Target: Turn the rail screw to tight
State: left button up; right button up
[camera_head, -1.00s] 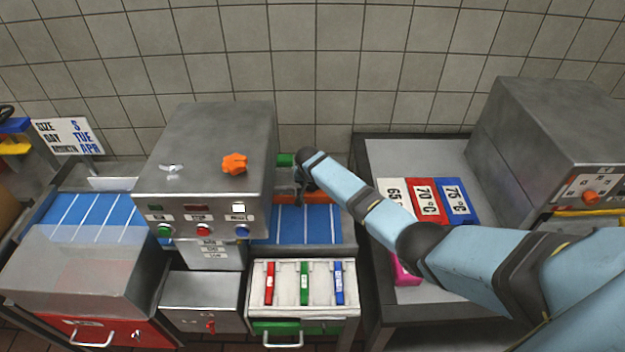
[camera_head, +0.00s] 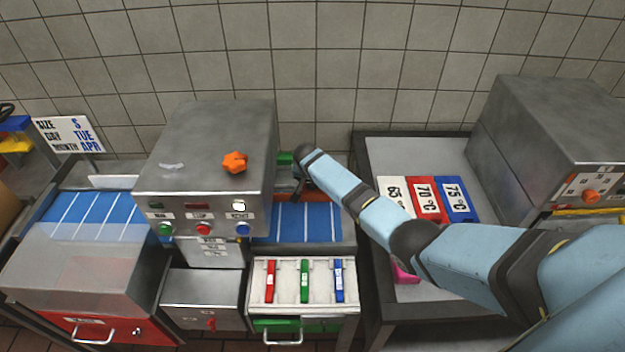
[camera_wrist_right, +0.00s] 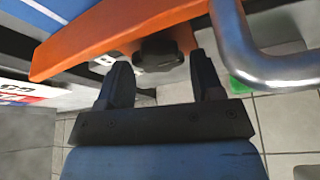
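The rail screw is a black knob (camera_wrist_right: 160,54) on the orange rail (camera_wrist_right: 95,45) in the right wrist view. My right gripper (camera_wrist_right: 160,62) is open, with one dark finger on each side of the knob. The fingertips are close to the knob, and a small gap seems to show on both sides. In the head view my right gripper (camera_head: 299,188) is a small dark shape at the orange rail, right of the steel machine. My arm and wrist hide most of the rail and the knob there. My left gripper is not in view.
A curved metal bar (camera_wrist_right: 262,70) stands close to the right finger in the wrist view. The steel machine (camera_head: 215,135) with an orange star knob (camera_head: 235,162) is left of my gripper. A blue belt (camera_head: 300,225) lies below, and a tiled wall (camera_head: 340,60) is behind.

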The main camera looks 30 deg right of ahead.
jog(key=v, duration=1.4)
